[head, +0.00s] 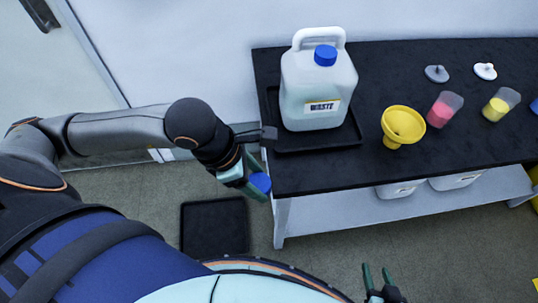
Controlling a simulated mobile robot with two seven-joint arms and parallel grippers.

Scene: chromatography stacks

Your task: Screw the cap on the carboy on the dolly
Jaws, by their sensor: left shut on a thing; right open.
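My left gripper (254,181) is shut on a blue cap (261,183), beside the bench's left front edge and above the floor. My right gripper (376,272) is open and empty at the bottom edge of the view, over the floor. A translucent carboy (303,80) labelled WASTE stands upright on the bench, with a blue cap (325,55) on its neck. A flat black square (214,232) lies on the floor below my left gripper; I cannot tell whether it is the dolly. No carboy shows on it.
The WASTE carboy stands in a black tray (300,143) on the black bench (430,165). A yellow funnel (403,123), a pink beaker (445,108) and a yellow beaker (500,104) stand to its right. White containers (400,189) sit on the lower shelf. Floor shows in front.

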